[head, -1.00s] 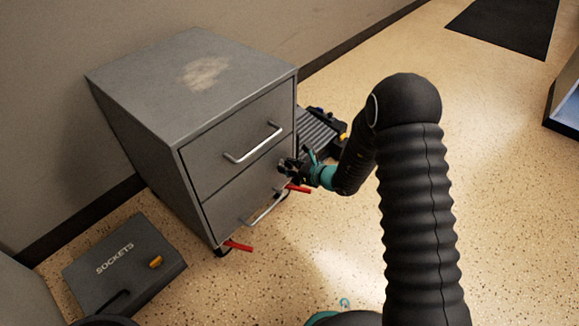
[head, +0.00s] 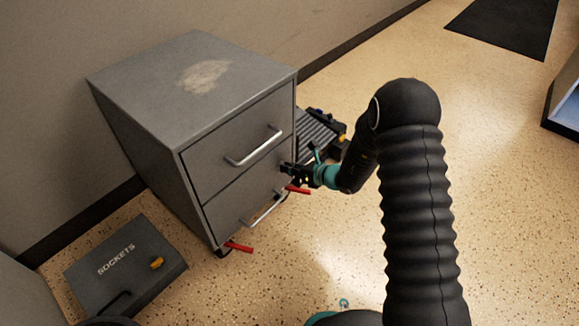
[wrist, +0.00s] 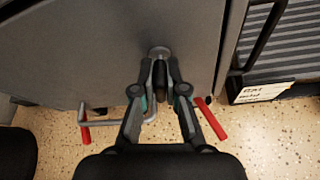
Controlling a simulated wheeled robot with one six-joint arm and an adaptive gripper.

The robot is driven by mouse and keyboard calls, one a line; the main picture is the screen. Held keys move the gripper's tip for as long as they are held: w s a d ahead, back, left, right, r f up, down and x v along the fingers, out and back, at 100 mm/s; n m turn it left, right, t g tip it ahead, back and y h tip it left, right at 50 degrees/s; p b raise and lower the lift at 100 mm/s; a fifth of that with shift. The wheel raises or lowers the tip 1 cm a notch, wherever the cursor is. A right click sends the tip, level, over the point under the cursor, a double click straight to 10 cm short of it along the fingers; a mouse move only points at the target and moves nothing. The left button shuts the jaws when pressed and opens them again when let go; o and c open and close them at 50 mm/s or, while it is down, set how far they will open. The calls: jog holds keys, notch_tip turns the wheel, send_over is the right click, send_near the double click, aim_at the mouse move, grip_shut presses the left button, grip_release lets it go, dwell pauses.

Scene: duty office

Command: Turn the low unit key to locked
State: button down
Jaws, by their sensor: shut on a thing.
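The low unit is a grey two-drawer metal cabinet (head: 140,118) against the wall. A round metal lock (wrist: 159,51) shows on its front in the wrist view. My gripper (head: 288,169) is at the right side of the lower drawer front. In the wrist view its fingertips (wrist: 160,70) are closed around a small dark piece at the lock, which appears to be the key. The fingers hide most of the key, so I cannot read its angle or any lock marking.
Bar handles (head: 254,145) stick out from both drawers. Red levers (head: 238,247) show at the cabinet's foot. A dark ribbed case (head: 318,130) stands just right of the cabinet. A grey SOCKETS case (head: 120,265) lies at left. Open floor lies in front.

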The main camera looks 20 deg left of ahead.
jog(key=m+g+y+p, duration=0.1)
jog(key=m, duration=0.2)
jog(key=shift+g+p, duration=0.3)
jog(key=shift+g, duration=0.1)
jog(key=m+g+y, duration=0.1)
jog(key=m, duration=0.1)
jog(key=shift+f+m+p, duration=0.1)
jog(key=shift+m+p, duration=0.2)
jog(key=shift+m, duration=0.1)
jog(key=m+g+y, duration=0.1)
jog(key=m+y, duration=0.1)
jog(key=m, duration=0.1)
jog(key=shift+f, duration=0.15)
jog(key=shift+m+y, duration=0.5)
jog(key=shift+m, duration=0.9)
jog(key=shift+w, duration=0.1)
jog(key=c, duration=1.2)
grip_release()
jog(key=shift+d, duration=0.2)
